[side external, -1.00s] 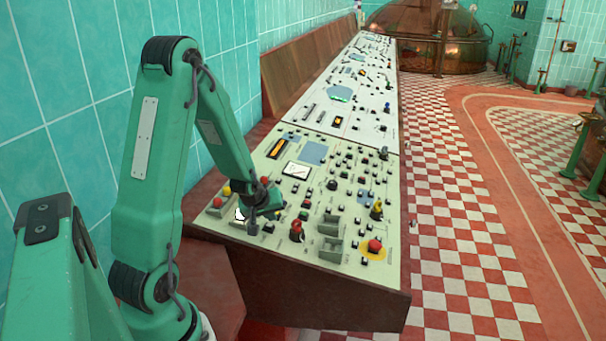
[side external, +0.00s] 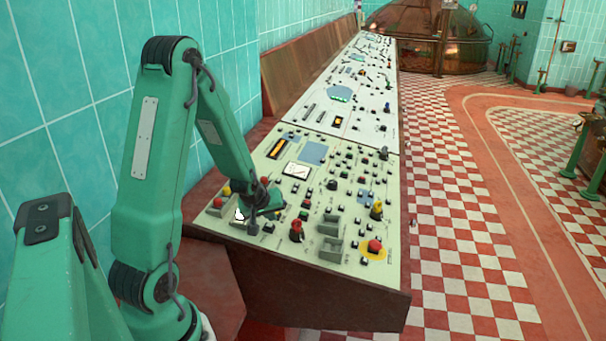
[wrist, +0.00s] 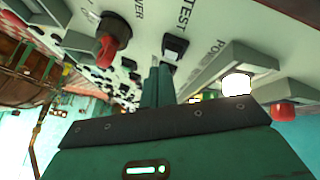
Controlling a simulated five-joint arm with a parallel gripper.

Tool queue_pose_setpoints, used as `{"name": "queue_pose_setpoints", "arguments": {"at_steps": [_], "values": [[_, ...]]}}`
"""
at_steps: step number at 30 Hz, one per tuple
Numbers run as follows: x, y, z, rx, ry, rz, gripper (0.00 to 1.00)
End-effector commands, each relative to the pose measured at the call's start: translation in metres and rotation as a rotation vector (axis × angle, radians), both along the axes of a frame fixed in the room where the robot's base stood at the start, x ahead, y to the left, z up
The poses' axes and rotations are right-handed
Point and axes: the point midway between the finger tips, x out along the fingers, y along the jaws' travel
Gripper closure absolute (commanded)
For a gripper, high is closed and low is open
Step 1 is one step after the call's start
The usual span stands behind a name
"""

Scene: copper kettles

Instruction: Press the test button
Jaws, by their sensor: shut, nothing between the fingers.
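The test button (wrist: 175,47) is a small dark button with a pale top, next to the printed word TEST in the wrist view. In the side external view, a small dark button (side external: 268,227) on the sloping console panel appears to be the same one. My gripper (wrist: 164,70) is shut and empty. Its fingertips are close beside the button in the wrist view; I cannot tell whether they touch it. In the side external view, my gripper (side external: 253,229) is low over the near-left part of the panel.
A red knob (wrist: 108,48) is on one side of the button, and a lit white button (wrist: 237,84) is on the other. Grey raised guards (side external: 331,250) and a red mushroom button on yellow (side external: 375,246) lie further right. The console (side external: 318,250) is crowded with controls.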

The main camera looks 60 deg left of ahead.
Motion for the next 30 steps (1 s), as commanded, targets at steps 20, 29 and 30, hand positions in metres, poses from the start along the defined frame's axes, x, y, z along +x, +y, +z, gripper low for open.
{"name": "queue_pose_setpoints", "arguments": {"at_steps": [20,29,30], "values": [[-0.0018,0.0018,-0.007,0.002,0.002,0.002,1.0],[-0.0021,0.0022,-0.0082,0.003,0.002,0.002,1.0],[-0.0021,0.0022,-0.0082,0.003,0.002,0.002,1.0]]}}
